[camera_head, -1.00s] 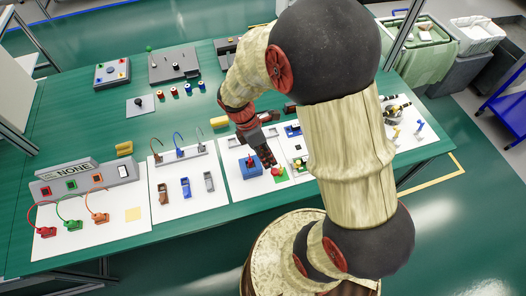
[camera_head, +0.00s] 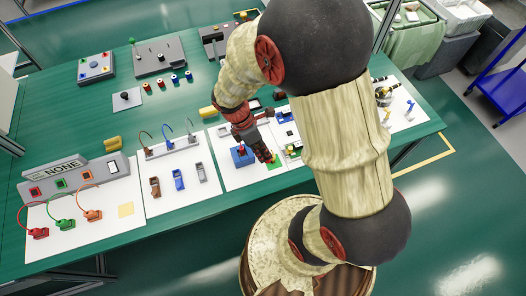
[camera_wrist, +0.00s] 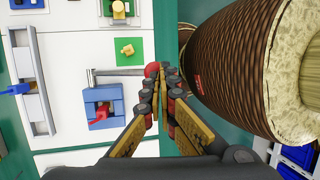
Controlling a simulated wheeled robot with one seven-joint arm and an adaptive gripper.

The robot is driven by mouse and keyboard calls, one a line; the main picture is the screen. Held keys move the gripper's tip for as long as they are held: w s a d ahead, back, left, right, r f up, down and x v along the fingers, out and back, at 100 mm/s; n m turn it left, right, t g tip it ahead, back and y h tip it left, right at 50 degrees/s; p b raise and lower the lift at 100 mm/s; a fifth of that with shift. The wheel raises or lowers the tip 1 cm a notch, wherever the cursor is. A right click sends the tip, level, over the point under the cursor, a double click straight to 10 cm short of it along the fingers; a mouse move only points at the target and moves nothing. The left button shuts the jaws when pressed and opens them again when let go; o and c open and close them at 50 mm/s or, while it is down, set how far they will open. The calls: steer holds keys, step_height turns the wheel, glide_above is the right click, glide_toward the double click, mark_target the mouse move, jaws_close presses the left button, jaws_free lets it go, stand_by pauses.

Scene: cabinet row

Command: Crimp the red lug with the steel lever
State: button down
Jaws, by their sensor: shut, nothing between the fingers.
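The blue crimping block (camera_head: 243,156) stands on a white sheet; it also shows in the wrist view (camera_wrist: 103,96). The red lug (camera_wrist: 98,115) sits at its opening in the wrist view. The steel lever (camera_wrist: 118,72) runs across the block's far side and ends in a red knob (camera_wrist: 152,70). My gripper (camera_wrist: 161,70) is shut and empty, its fingertips right at the knob; I cannot tell whether they touch. In the head view my gripper (camera_head: 269,159) hides the knob and most of the lever.
A green pad (camera_wrist: 129,50) with a yellow piece lies just beyond the lever. Brown, blue and grey parts (camera_head: 178,180) lie on the sheet to the left. A grey box marked NONE (camera_head: 75,175) stands farther left. Small fixtures stand along the table's back.

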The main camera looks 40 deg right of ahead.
steer(key=shift+s+f, duration=0.15)
steer(key=shift+s+a+f+t+h+b, duration=0.2)
steer(key=shift+s+f+t+b, duration=0.4)
steer(key=shift+f, duration=0.5)
steer(key=shift+s+a+f+t+h+b, duration=0.1)
steer(key=shift+s+a+f+t+b, duration=0.25)
steer(key=shift+s+f+b, duration=0.6)
steer(key=shift+s+a+f+t+h+b, duration=0.1)
steer(key=shift+s+f+t+b, duration=0.35)
steer(key=shift+f, duration=0.8)
steer(key=shift+s, duration=0.2)
